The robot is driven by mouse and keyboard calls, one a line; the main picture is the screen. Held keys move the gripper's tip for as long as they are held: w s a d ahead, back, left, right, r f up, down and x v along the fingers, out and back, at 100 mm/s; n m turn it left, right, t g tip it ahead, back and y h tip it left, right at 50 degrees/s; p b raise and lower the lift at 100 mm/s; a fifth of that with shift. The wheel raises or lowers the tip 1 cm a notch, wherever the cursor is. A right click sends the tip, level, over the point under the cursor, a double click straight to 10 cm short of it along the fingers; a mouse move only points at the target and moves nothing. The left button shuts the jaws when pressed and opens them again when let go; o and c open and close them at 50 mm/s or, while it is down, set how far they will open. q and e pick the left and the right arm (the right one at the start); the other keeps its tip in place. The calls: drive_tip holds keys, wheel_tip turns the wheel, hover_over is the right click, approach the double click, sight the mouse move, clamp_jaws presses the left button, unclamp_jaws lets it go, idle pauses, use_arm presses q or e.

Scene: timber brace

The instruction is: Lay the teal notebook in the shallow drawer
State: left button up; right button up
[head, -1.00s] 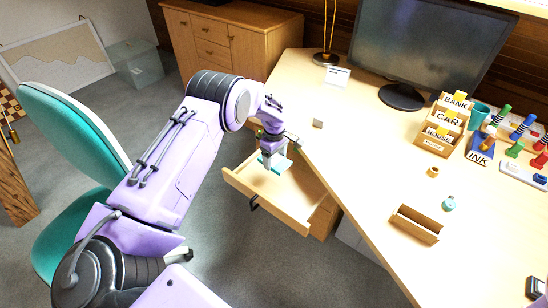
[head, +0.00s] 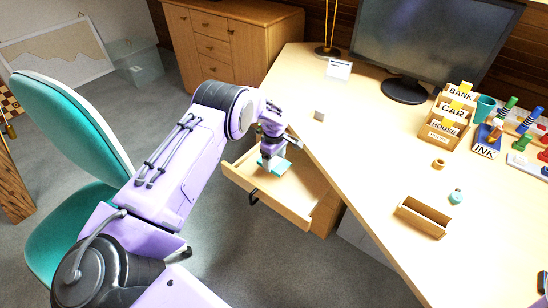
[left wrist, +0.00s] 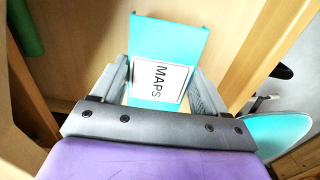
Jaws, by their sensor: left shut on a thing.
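The teal notebook (head: 281,167) is in the open shallow drawer (head: 290,212), inside its walls. In the left wrist view the notebook (left wrist: 185,38) carries a white label reading MAPS. My left gripper (head: 267,164) points down into the drawer and is shut on the notebook. In the left wrist view its two fingers (left wrist: 160,85) stand on either side of the notebook. The drawer floor (left wrist: 90,45) shows behind it; I cannot tell whether the notebook touches the floor. My right gripper is not in view.
The desk edge is right beside my left gripper. On the desk (head: 355,165) stand a monitor (head: 430,40), a letter sorter (head: 450,115), a small wooden tray (head: 422,217) and several stamps. A teal chair (head: 70,125) stands at the left.

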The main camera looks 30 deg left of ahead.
use_arm(q)
drive_tip(key=shift+f+b, duration=0.4)
drive_tip(key=shift+f, duration=0.6)
drive_tip(key=shift+f+b, duration=0.4)
drive_tip(key=shift+f, duration=0.15)
drive_tip(key=o, duration=1.1)
wheel_tip(320, 180, up, 11)
drive_tip(key=shift+f, duration=0.2)
